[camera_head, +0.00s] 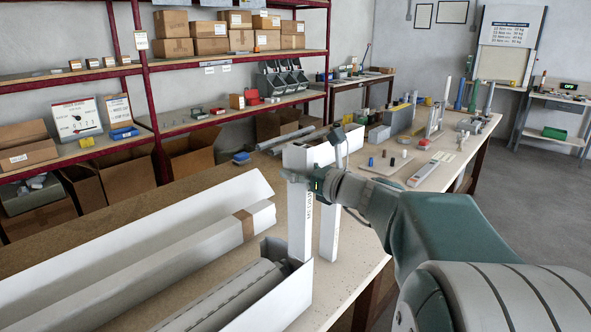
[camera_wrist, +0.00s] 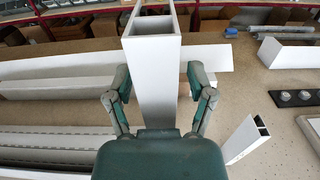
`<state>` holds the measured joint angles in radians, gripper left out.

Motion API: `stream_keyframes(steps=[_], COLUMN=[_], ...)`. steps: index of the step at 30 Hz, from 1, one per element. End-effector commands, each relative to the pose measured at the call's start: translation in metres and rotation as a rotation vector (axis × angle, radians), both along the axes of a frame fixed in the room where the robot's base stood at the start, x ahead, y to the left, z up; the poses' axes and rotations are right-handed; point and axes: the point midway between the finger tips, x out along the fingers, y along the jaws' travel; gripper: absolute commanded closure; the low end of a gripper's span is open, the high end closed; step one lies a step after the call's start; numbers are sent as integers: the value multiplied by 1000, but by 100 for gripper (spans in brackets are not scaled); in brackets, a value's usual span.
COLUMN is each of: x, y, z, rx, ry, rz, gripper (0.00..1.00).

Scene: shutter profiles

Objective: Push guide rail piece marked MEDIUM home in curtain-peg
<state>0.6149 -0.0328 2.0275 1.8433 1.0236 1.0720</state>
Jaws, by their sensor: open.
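A tall white hollow profile (camera_wrist: 153,72) stands between my open fingers in the wrist view, its open end up. My gripper (camera_wrist: 158,80) has a finger on each side of it, with a visible gap at least on the right. In the head view the white upright piece (camera_head: 300,222) stands at my gripper (camera_head: 318,178) and carries small vertical lettering, too small to read surely. A second white upright (camera_head: 329,232) is just right of it. Another hollow white profile end (camera_wrist: 245,138) shows at right in the wrist view. I cannot make out the curtain-peg.
Long white channels (camera_head: 150,262) and an open white box of grey profiles (camera_head: 292,300) lie on the left of the bench (camera_head: 345,268). A pale board with small pegs (camera_head: 385,163) and grey blocks (camera_head: 398,120) stand further back. Loaded shelves (camera_head: 225,55) line the wall.

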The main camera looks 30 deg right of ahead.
Motion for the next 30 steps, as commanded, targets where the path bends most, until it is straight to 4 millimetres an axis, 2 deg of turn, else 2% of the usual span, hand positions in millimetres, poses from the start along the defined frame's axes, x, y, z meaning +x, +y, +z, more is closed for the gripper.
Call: stream_keyframes(steps=[5,12,18,23,30], x=[-25,-72,-100,-109,-109], y=[-11,-28,-38,-40,-40], z=[0,0,0,0,0], rx=[-2,-1,-1,-1,0], ry=[-1,0,0,0,0], rz=[-6,-7,-4,-1,0], gripper=[30,30,30,30,30])
